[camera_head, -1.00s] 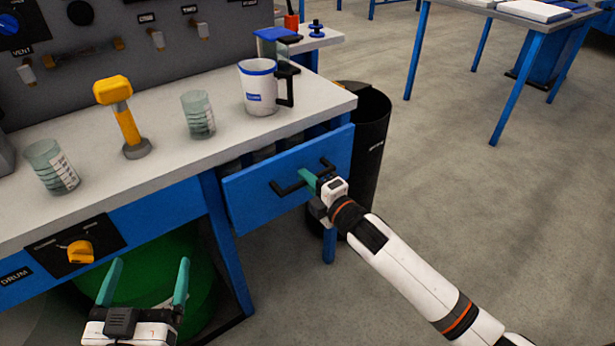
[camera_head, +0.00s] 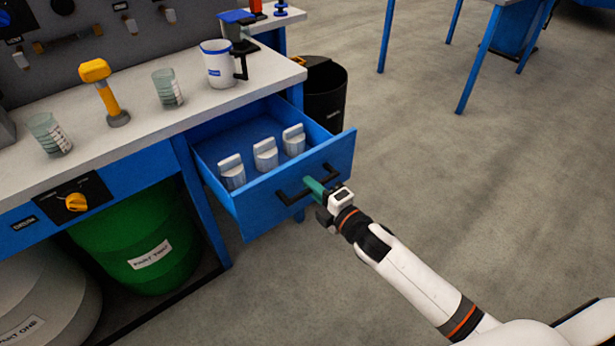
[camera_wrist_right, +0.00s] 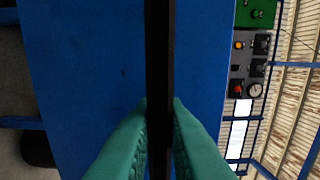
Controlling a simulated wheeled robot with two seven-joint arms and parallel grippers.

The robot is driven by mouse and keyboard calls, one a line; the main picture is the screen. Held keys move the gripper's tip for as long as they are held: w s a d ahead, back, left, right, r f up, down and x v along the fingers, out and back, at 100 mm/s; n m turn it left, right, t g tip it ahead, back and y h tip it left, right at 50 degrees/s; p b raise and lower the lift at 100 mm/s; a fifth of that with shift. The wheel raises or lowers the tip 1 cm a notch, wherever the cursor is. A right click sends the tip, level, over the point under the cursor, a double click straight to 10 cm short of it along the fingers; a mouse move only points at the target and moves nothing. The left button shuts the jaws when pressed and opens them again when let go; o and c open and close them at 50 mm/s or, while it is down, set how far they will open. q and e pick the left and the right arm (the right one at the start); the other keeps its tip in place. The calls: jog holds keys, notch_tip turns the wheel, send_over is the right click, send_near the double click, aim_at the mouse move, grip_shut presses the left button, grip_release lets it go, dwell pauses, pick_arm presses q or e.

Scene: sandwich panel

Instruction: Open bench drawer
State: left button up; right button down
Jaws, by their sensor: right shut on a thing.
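The blue bench drawer (camera_head: 250,205) is pulled well out of the bench in the head view. Inside it stand 3 clear containers with white tops (camera_head: 266,154) in a row. A black bar handle (camera_head: 290,198) is on the drawer front. My right gripper (camera_head: 318,187) is shut on the handle near its right part. In the right wrist view the green fingers (camera_wrist_right: 160,130) close on both sides of the dark handle bar (camera_wrist_right: 159,60), with the blue drawer front (camera_wrist_right: 90,80) behind. My left gripper is out of the head view.
The white benchtop (camera_head: 135,130) holds a yellow-handled tool (camera_head: 104,92), two clear beakers (camera_head: 167,88) and a white mug (camera_head: 219,65). A green drum (camera_head: 140,245) stands under the bench. A black bin (camera_head: 325,92) is behind the drawer.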

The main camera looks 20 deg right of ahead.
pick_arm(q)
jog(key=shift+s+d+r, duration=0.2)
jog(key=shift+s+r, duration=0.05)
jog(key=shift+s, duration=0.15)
pick_arm(e)
jog(key=shift+v, duration=0.95)
jog(key=c, duration=1.5)
grip_release()
jog(key=shift+o, duration=0.2)
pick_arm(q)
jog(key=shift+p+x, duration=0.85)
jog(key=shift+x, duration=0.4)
pick_arm(e)
jog(key=v, duration=1.2)
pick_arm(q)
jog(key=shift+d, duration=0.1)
